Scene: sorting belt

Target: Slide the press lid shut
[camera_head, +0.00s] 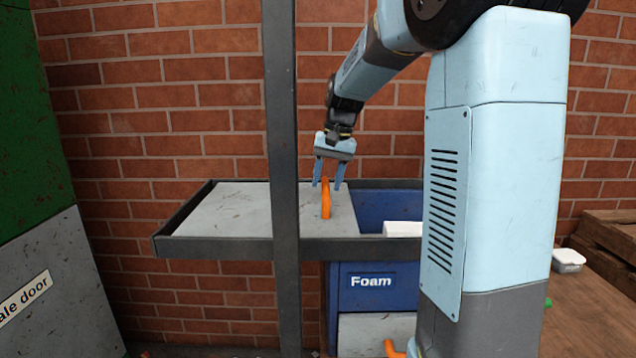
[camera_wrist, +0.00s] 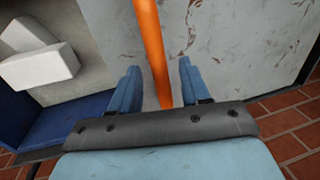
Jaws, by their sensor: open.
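The press lid (camera_head: 240,210) is a scuffed grey plate in a dark frame, sitting to the left and leaving the blue press (camera_head: 380,207) uncovered on the right. An upright orange handle (camera_head: 326,208) stands near the lid's right edge. My gripper (camera_head: 328,180) points down over the handle, with its two blue fingers open on either side of it. In the wrist view the orange handle (camera_wrist: 152,45) runs between the fingers, with a gap visible towards the right finger. The lid (camera_wrist: 225,50) lies beneath. My arm hides the far right of the press.
White foam blocks (camera_wrist: 42,66) lie at the press opening; one also shows in the head view (camera_head: 403,229). A dark post (camera_head: 282,130) stands in front of the lid. A brick wall is behind. A wooden surface (camera_head: 590,310) is at the right.

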